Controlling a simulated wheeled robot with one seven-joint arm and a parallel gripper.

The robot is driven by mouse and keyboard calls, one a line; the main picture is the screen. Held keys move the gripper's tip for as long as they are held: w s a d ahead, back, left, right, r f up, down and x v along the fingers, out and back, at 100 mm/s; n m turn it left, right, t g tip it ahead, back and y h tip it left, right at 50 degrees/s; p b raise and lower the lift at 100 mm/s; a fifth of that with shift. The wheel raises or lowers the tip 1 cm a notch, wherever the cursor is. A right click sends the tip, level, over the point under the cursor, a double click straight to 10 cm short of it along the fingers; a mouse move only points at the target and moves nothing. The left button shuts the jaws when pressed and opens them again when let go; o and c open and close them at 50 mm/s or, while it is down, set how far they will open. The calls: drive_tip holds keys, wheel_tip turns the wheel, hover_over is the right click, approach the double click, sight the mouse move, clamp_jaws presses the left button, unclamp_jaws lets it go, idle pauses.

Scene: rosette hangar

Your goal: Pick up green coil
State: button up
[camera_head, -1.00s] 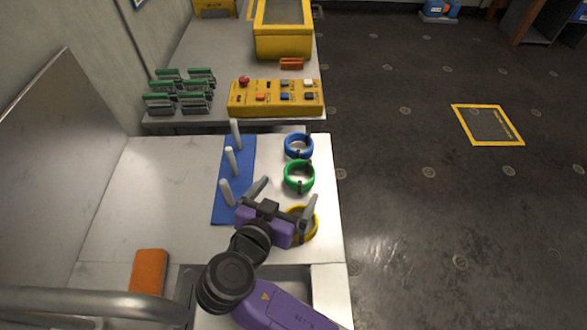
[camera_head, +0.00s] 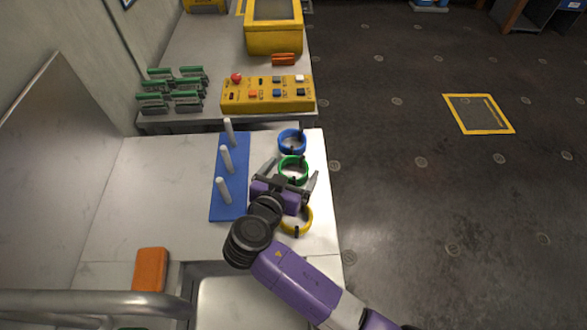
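The green coil (camera_head: 293,161) lies on the metal worktop, between the blue coil (camera_head: 292,134) behind it and the yellow coil (camera_head: 297,228) nearer me. My gripper (camera_head: 293,168) is open, with its two fingers spread to the left and right of the green coil. The near part of the green coil is partly hidden by my gripper. I cannot tell how high the fingers are above the worktop. My gripper's body covers part of the yellow coil.
A blue board (camera_head: 231,207) with three white upright pegs (camera_head: 227,160) stands left of the coils. A yellow control box (camera_head: 267,94) and green-edged cards (camera_head: 175,90) are behind. An orange block (camera_head: 150,268) lies front left, beside a sink basin (camera_head: 235,300). The worktop's right edge is close to the coils.

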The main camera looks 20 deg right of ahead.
drive_tip(key=c, duration=1.2)
drive_tip(key=shift+o, duration=0.2)
drive_tip(key=shift+r, duration=0.15)
